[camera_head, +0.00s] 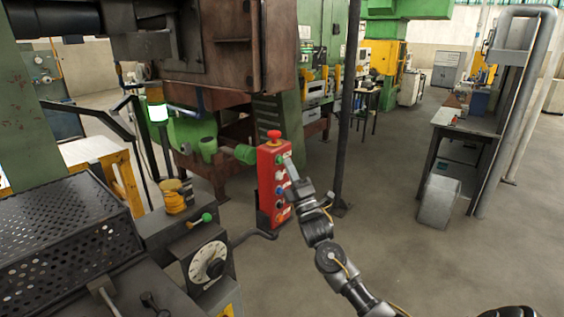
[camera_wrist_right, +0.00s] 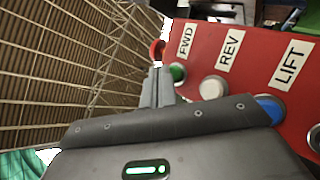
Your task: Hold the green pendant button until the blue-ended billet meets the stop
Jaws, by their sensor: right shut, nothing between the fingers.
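The red pendant (camera_head: 268,186) hangs upright in the middle of the head view, with a red mushroom button (camera_head: 274,135) on top. In the right wrist view the green button (camera_wrist_right: 178,72) sits beside the FWD label, a white button (camera_wrist_right: 213,88) beside REV and a blue button (camera_wrist_right: 270,108) beside LIFT. My right gripper (camera_head: 289,164) is shut and empty; its fingertips (camera_wrist_right: 158,76) are at the green button's near edge. I cannot tell whether they touch or press it. My left gripper is not in view. I cannot make out the blue-ended billet or the stop.
A rusty furnace housing (camera_head: 215,45) stands behind the pendant. A console with a dial (camera_head: 208,262) and a perforated cover (camera_head: 65,235) fill the lower left. A dark post (camera_head: 347,110) stands right of the pendant.

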